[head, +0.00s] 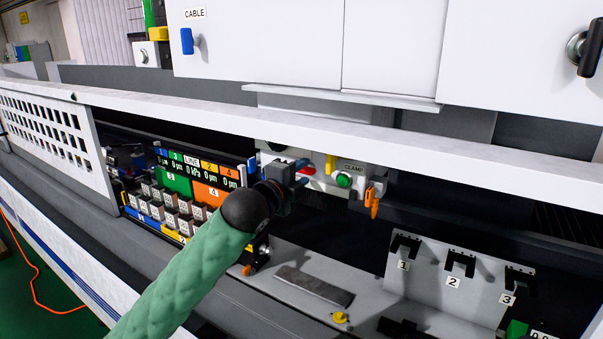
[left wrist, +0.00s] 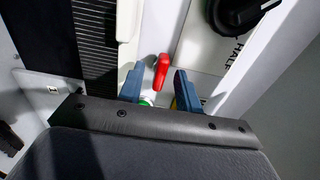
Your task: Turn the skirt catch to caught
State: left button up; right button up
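A small red lever (left wrist: 161,72) shows in the left wrist view between and just beyond the two blue fingertips of my left gripper (left wrist: 157,90). No label names it, so I cannot tell for certain that it is the skirt catch. In the head view my left gripper (head: 298,170) is at the grey-white panel, beside a red part (head: 307,171) that it partly hides. The fingers are apart with a gap between them, and I see no contact with the lever. My right gripper is not in view.
A panel labelled CLAMP with a green button (head: 344,181) and an orange handle (head: 373,200) are right of the gripper. A block display (head: 192,192) stands left. A white rail (head: 330,125) runs above. A black knob (left wrist: 238,14) marked HALF is close by.

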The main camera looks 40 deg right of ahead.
pick_arm(q)
jog(key=shift+c, duration=0.2)
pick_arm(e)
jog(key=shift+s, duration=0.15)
pick_arm(q)
grip_shut()
jog(key=shift+n, duration=0.4)
jog(key=n+p, duration=0.1)
jog(key=n, duration=0.1)
jog(key=shift+n, duration=0.9)
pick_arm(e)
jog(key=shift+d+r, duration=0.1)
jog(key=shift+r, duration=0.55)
